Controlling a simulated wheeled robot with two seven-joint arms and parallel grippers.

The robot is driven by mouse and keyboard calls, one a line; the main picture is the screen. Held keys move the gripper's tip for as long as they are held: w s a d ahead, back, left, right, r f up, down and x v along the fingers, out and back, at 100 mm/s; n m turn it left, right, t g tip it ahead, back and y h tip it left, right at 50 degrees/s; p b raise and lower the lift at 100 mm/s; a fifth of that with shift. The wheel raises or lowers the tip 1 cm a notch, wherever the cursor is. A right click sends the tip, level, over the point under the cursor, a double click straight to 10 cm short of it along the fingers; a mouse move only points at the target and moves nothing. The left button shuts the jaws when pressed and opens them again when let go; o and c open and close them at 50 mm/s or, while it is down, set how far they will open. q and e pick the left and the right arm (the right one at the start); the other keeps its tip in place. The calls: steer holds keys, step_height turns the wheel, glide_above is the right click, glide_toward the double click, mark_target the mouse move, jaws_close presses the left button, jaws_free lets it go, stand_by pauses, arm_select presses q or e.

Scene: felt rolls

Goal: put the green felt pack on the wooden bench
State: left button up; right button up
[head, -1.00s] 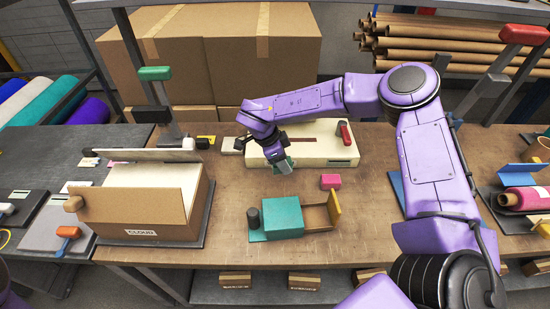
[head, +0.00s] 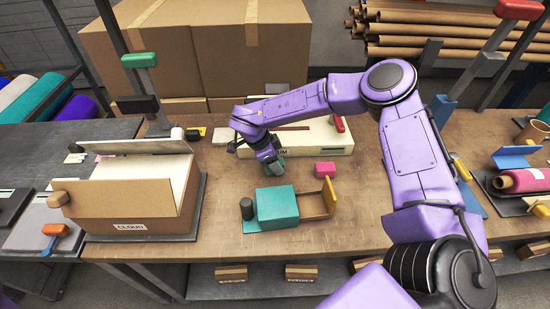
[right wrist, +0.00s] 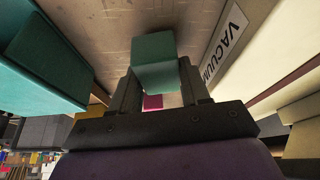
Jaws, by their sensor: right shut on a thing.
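The green felt pack (right wrist: 155,62) is a small block held between the fingers of my right gripper (right wrist: 152,95) in the right wrist view. In the head view my right gripper (head: 271,160) is shut on it, and the pack is mostly hidden by the fingers. They are in front of the cream VACUUM machine and behind the teal box. The wooden bench (head: 355,225) lies below. I cannot tell whether the pack touches it. My left gripper is not in view.
A teal box (head: 277,208) with a wooden tray stands in front of the gripper, and a pink block (head: 325,169) lies to the right. The cream machine (head: 318,138) is behind. The CLOUD carton (head: 130,205) stands at left. Bare bench lies between carton and teal box.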

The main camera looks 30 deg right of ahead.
steer(key=shift+f, duration=0.35)
steer(key=shift+f+b, duration=0.3)
steer(key=shift+f, duration=0.2)
steer(key=o, duration=1.4)
steer(key=shift+c, duration=0.2)
steer(key=b+v, duration=0.1)
steer(key=v, duration=0.9)
steer(key=shift+r+b, duration=0.3)
steer(key=shift+b, duration=0.1)
